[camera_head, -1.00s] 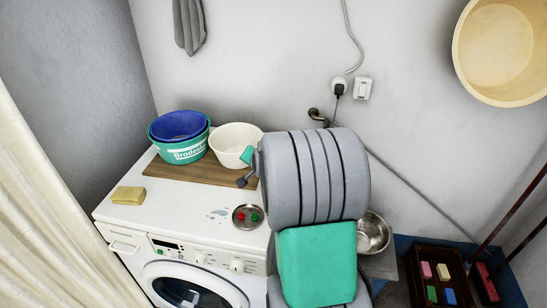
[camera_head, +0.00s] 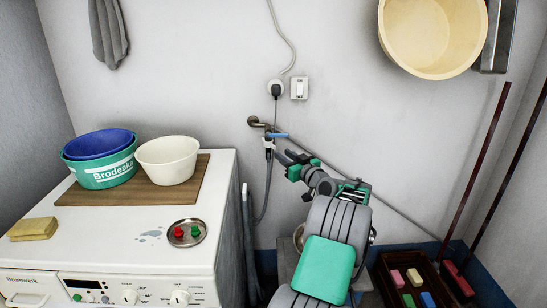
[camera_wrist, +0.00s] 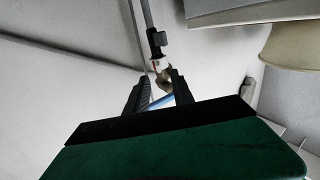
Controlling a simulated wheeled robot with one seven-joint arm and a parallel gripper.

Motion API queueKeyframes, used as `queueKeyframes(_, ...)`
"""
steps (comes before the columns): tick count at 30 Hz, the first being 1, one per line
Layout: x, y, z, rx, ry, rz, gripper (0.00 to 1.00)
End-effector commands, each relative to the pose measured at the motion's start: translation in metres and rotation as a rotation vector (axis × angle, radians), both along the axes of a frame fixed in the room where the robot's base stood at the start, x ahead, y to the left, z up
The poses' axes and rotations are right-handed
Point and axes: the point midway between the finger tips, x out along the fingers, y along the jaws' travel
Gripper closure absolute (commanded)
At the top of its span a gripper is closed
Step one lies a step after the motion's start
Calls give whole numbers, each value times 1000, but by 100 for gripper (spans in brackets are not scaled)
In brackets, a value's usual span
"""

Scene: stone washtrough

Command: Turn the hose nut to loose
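A wall tap (camera_head: 258,124) with a blue lever (camera_head: 276,135) sticks out of the back wall, right of the washing machine. A grey hose (camera_head: 265,190) hangs down from it; the small fitting where they join (camera_head: 269,144) looks like the hose nut. My gripper (camera_head: 284,156) is just right of and slightly below this joint. In the wrist view my gripper (camera_wrist: 160,75) has its two dark fingers apart. A brass-coloured fitting (camera_wrist: 164,76) and the blue lever (camera_wrist: 160,102) show in the gap between them, beyond a dark hose end (camera_wrist: 157,42). I cannot tell whether a finger touches.
The washing machine (camera_head: 110,234) carries nested tubs (camera_head: 104,172), a cream bowl (camera_head: 168,160) on a board, a sponge (camera_head: 33,229) and a small dish (camera_head: 187,244). A wall socket (camera_head: 275,87) is above the tap. A crate (camera_head: 390,262) and two poles stand right.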

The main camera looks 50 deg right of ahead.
Motion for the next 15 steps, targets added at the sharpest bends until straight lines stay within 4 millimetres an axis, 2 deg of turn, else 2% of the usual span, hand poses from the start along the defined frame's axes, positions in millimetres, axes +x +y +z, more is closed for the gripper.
queueKeyframes(9, 53, -21, 0, 2, 3, -3, 71)
queueKeyframes(15, 64, -23, 2, 3, 3, -3, 71)
